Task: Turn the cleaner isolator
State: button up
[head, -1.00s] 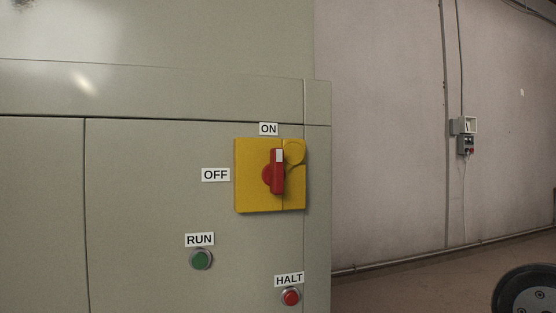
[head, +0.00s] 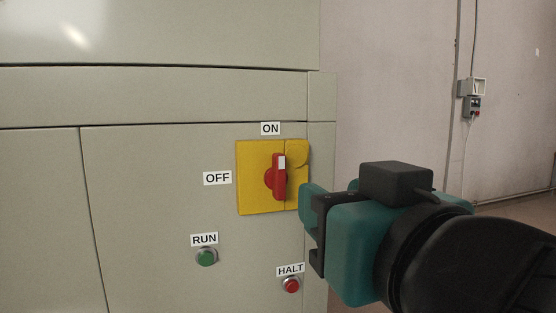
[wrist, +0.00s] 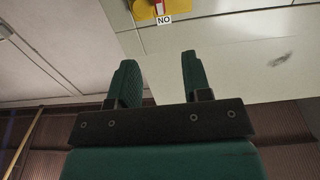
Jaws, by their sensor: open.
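The isolator is a red rotary handle (head: 279,178) on a yellow plate (head: 255,200) on the cabinet front. The handle stands upright, its white-marked end up towards the ON label (head: 270,128). The OFF label (head: 217,178) is left of the plate. My gripper (head: 312,230) is at the lower right of the plate in the head view, apart from the handle. In the wrist view my gripper (wrist: 156,78) has its two green fingers apart with nothing between them. There the yellow plate (wrist: 146,12) and part of the red handle (wrist: 158,6) show at the top edge.
A green RUN button (head: 206,257) is below left of the plate, and a red HALT button (head: 291,285) is below it, near my gripper. The cabinet's right edge is close behind my gripper. A grey wall box (head: 472,105) hangs far right.

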aim_at(282, 167)
jog(key=p+x, duration=0.9)
jog(key=x, duration=0.7)
jog(key=shift+r, duration=0.1)
jog(key=shift+w+a, duration=0.1)
jog(key=shift+w, duration=0.45)
jog(key=shift+f, duration=0.2)
jog(key=c, duration=0.6)
